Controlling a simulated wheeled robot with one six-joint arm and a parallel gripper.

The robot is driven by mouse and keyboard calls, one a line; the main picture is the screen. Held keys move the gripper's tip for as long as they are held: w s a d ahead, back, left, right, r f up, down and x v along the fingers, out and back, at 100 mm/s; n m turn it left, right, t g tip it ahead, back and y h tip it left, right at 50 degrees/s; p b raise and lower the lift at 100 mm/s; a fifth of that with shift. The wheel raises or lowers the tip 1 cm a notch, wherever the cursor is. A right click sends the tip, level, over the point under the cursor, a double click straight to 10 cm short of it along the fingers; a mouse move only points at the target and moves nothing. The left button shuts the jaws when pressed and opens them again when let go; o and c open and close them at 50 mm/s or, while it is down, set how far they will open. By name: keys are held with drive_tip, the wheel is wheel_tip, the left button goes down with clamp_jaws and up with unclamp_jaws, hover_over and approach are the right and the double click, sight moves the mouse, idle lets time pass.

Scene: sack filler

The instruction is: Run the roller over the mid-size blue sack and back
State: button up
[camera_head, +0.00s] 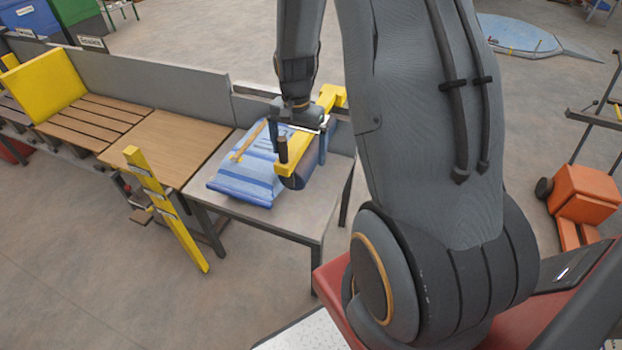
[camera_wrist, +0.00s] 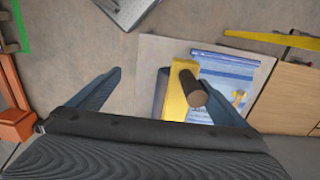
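A blue sack (camera_head: 238,184) with pale stripes lies flat on a grey table; it also shows in the wrist view (camera_wrist: 228,70). A tan piece (camera_head: 247,142) lies on top of it. The roller has a yellow frame (camera_head: 296,152), a dark drum (camera_head: 296,182) and an upright dark brown handle (camera_wrist: 194,90). It is at the sack's right side in the head view; its contact with the sack is unclear. My gripper (camera_head: 298,150) is above the roller, pointing down. In the wrist view its fingers (camera_wrist: 163,76) are wide apart, with the handle nearer the right finger.
The grey table (camera_head: 227,208) adjoins a wooden bench top (camera_head: 170,145) and a slatted section (camera_head: 98,118) to the left. A low grey wall (camera_head: 165,85) runs behind. A yellow post (camera_head: 166,205) leans in front. An orange cart (camera_head: 583,192) stands far right.

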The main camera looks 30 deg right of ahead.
drive_tip(key=s+d, duration=0.5)
drive_tip(key=s, duration=0.2)
drive_tip(key=shift+w+a, duration=1.55)
drive_tip(key=shift+w, duration=0.75)
wheel_tip(320, 180, up, 9)
drive_tip(key=s+a+f+n+b, duration=0.3)
drive_tip(key=s+a+n+b, duration=0.1)
drive_tip(key=a+n+b, duration=0.1)
drive_tip(key=s+a+f+n+t+b, duration=0.1)
drive_tip(key=s+a+f+n+b, duration=0.3)
drive_tip(key=a, duration=0.4)
drive_tip(key=shift+a+n+b, duration=0.15)
drive_tip(key=shift+n+b, duration=0.55)
drive_tip(key=shift+b, duration=0.55)
